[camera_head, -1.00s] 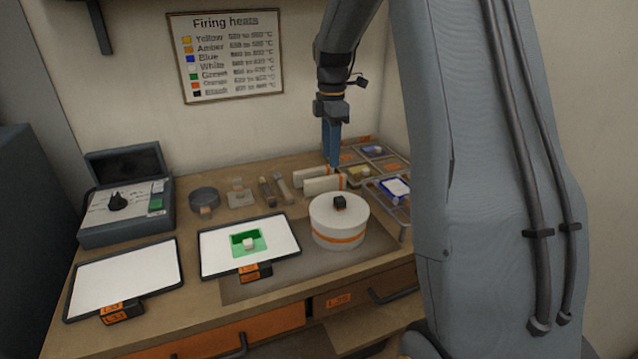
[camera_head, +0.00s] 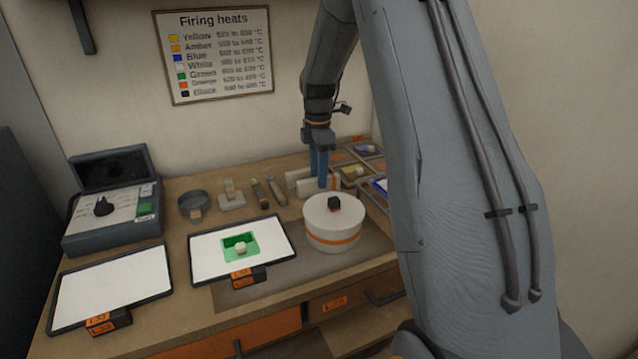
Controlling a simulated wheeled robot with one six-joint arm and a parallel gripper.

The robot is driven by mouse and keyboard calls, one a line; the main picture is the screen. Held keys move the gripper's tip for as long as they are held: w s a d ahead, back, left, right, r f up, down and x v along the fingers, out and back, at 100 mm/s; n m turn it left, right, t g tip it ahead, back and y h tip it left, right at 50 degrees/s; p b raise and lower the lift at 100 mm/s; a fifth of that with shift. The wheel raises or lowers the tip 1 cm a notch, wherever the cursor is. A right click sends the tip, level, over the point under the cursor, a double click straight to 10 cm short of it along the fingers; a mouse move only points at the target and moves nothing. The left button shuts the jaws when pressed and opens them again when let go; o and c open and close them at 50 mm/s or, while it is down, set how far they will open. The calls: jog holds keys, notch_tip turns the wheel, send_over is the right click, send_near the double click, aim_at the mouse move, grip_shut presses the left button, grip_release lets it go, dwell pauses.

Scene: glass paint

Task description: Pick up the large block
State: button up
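Two long pale blocks lie at the back of the workbench, left of the trays. The rear block (camera_head: 297,175) shows to the left of my fingers, and the front block (camera_head: 308,188) lies just before it. Which of them is the large block I cannot tell for certain. My gripper (camera_head: 318,184) points down with its two blue fingers right at these blocks and covers part of them. Whether the fingers touch or hold a block is too small to tell.
Compartment trays (camera_head: 373,199) lie to the right, partly behind my arm. A white panel (camera_head: 205,262) with a green square, a dish (camera_head: 195,206) and small tools are to the left.

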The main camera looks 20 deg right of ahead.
jog(key=shift+f, duration=1.05)
grip_shut()
notch_tip(320, 180, up, 10)
jog(key=shift+r+b, duration=0.1)
jog(key=shift+b, duration=0.95)
jog(key=shift+r+p, duration=1.35)
jog(key=shift+r, duration=0.1)
jog(key=shift+r+p, duration=1.85)
jog(key=shift+r, duration=0.65)
